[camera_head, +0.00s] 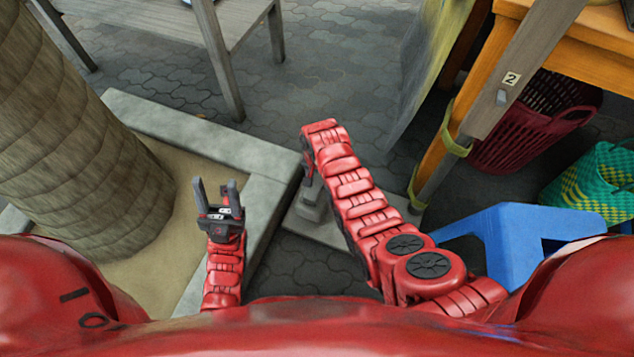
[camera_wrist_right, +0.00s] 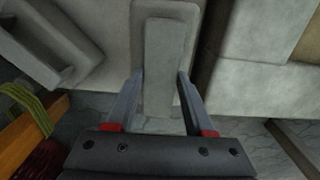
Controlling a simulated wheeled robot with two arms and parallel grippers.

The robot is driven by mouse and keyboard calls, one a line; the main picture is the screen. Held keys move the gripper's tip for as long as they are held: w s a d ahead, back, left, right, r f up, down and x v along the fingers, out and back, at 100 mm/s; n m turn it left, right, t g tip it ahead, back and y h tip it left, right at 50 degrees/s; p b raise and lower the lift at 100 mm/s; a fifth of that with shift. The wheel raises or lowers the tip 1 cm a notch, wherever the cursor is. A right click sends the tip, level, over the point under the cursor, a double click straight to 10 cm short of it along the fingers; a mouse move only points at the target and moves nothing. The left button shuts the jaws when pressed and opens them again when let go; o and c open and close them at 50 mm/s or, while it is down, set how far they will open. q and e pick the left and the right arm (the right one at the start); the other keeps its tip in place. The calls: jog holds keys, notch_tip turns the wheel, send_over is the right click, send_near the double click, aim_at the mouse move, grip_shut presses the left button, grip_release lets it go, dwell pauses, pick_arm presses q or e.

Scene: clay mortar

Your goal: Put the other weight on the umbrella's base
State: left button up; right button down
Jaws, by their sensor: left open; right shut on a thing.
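My right gripper (camera_head: 311,187) points down and is shut on a grey weight (camera_head: 310,209). In the right wrist view its two fingers (camera_wrist_right: 161,78) lie on either side of the raised grip of this weight (camera_wrist_right: 165,50). The weight is over the umbrella's pale base slab (camera_head: 328,235), near its left edge; I cannot tell whether it touches. Another grey block-like shape (camera_wrist_right: 45,42), perhaps the first weight, shows at the left of the wrist view. My right arm hides much of the slab. My left gripper (camera_head: 217,190) is open and empty above the planter.
The umbrella's pole (camera_head: 510,85), tagged 2, slants beside an orange table (camera_head: 565,45). A stone planter curb (camera_head: 220,145) borders the base on the left, around a trunk (camera_head: 75,150). A blue stool (camera_head: 510,240), red basket (camera_head: 530,135) and green basket (camera_head: 600,180) stand right.

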notch_tip(320, 180, down, 3)
jog(key=shift+w+f+b, duration=0.1)
jog(key=shift+b, duration=0.75)
jog(key=shift+c, duration=1.4)
grip_release()
